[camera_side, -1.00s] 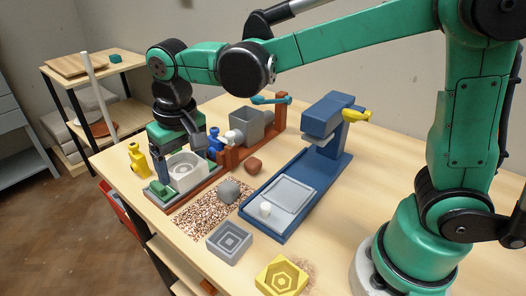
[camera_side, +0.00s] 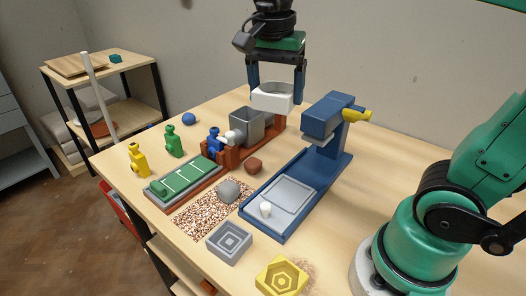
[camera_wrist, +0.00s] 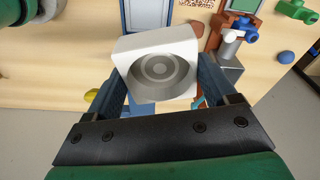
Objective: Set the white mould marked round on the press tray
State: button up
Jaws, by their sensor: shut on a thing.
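The white mould (camera_side: 272,102) is a square block held between the two blue fingers of my gripper (camera_side: 276,92), above the table near the back of the blue press. In the wrist view my gripper (camera_wrist: 158,84) is shut on the mould (camera_wrist: 160,66), whose round hollow with ring steps faces the camera. The press tray (camera_side: 290,193) is a bare pale grey plate on the blue press base, nearer the front and below the mould. A small white cylinder (camera_side: 266,210) stands at its front left corner.
A grey mould (camera_side: 229,241) and a yellow mould (camera_side: 281,277) lie in front. A green plate (camera_side: 182,180), speckled patch and several coloured figures stand left. A grey hopper (camera_side: 248,124) is beneath my gripper.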

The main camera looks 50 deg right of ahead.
jog(key=s+d+m, duration=0.1)
jog(key=s+d+f+m, duration=0.1)
jog(key=m, duration=0.1)
jog(key=shift+s+f, duration=0.1)
jog(key=shift+s, duration=0.05)
send_over(288, 193)
jog(key=f, duration=1.4)
jog(key=shift+a+f, duration=0.15)
jog(key=shift+a, duration=0.05)
jog(key=shift+f, duration=2.25)
jog(key=o, duration=1.2)
jog(key=shift+f, duration=0.15)
